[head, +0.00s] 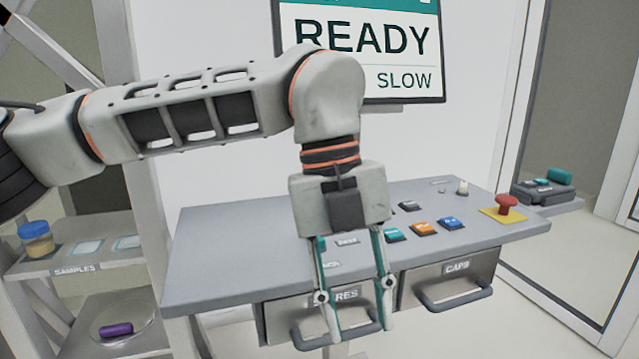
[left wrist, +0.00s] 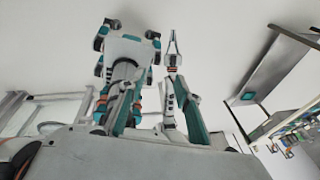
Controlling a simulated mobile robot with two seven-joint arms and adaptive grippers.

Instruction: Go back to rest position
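My left gripper (head: 361,328) hangs fingers down at the front edge of the grey console. Its two teal-and-grey fingers are apart, with nothing held between them. The fingertips overlap the left drawer (head: 283,318), whose label is partly hidden, and its handle (head: 308,341); whether they touch the handle I cannot tell. In the left wrist view the same fingers stand apart in front of parts of my own body. A slim arm end there may be my right gripper (left wrist: 173,48), too small to read its state. No right gripper shows in the head view.
The console (head: 225,250) carries several coloured buttons and a red mushroom button (head: 507,203). The CAPS drawer (head: 450,277) is right of my gripper. A READY/SLOW screen (head: 410,55) is behind my arm. A SAMPLES shelf (head: 105,262) with a blue-lidded jar (head: 36,239) stands left.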

